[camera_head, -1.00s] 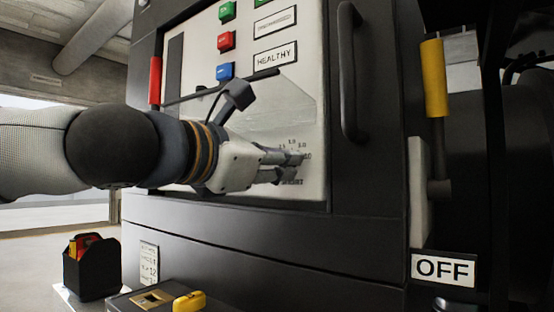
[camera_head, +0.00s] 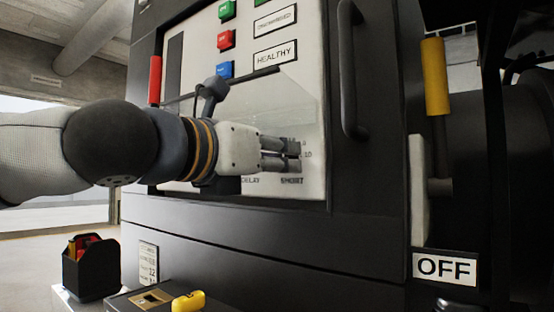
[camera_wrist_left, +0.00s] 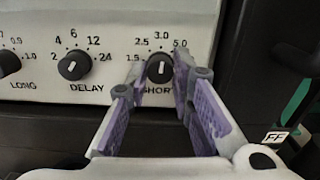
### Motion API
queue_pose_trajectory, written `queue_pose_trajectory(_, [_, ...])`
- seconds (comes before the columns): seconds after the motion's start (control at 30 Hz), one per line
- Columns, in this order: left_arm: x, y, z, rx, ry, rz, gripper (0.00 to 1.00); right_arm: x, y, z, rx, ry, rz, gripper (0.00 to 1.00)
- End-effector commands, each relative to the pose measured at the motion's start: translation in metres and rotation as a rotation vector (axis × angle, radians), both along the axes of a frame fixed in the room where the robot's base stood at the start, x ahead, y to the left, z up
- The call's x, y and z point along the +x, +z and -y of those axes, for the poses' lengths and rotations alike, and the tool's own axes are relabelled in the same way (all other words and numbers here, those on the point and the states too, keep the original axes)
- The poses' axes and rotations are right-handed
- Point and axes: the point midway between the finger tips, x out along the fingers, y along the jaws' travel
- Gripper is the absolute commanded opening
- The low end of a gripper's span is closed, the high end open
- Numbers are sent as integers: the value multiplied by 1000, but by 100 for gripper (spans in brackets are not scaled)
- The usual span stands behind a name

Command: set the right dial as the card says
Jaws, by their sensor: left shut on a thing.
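The right dial, labelled SHORT, is a black knob (camera_wrist_left: 160,70) with a white pointer line on a pale panel in the left wrist view. Its pointer stands nearly upright, close to the 3.0 mark. My left gripper (camera_head: 298,154) reaches in from the left. In the left wrist view its two fingers (camera_wrist_left: 161,64) sit on either side of this dial and are shut on it. In the head view the fingers hide the dial. The card (camera_head: 149,263) is on the dark lower front at the left; its print is too small to read surely. My right gripper is not in view.
The DELAY dial (camera_wrist_left: 74,66) and the LONG dial (camera_wrist_left: 8,62) are left of the gripped one. A clear raised cover (camera_head: 290,95) is above my gripper. A vertical handle (camera_head: 352,70) stands to the right. A black caddy (camera_head: 90,268) stands at lower left.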

Motion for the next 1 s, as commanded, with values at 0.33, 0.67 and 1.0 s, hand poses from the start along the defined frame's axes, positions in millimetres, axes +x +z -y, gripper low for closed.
queue_pose_trajectory(0.33, [0,-1,0,-91,-1,-67,0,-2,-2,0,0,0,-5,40])
queue_pose_trajectory(0.67, [0,0,1,-102,-1,-75,0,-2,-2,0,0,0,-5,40])
queue_pose_trajectory(1.0, [0,0,0,-101,-1,-75,42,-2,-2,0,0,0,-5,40])
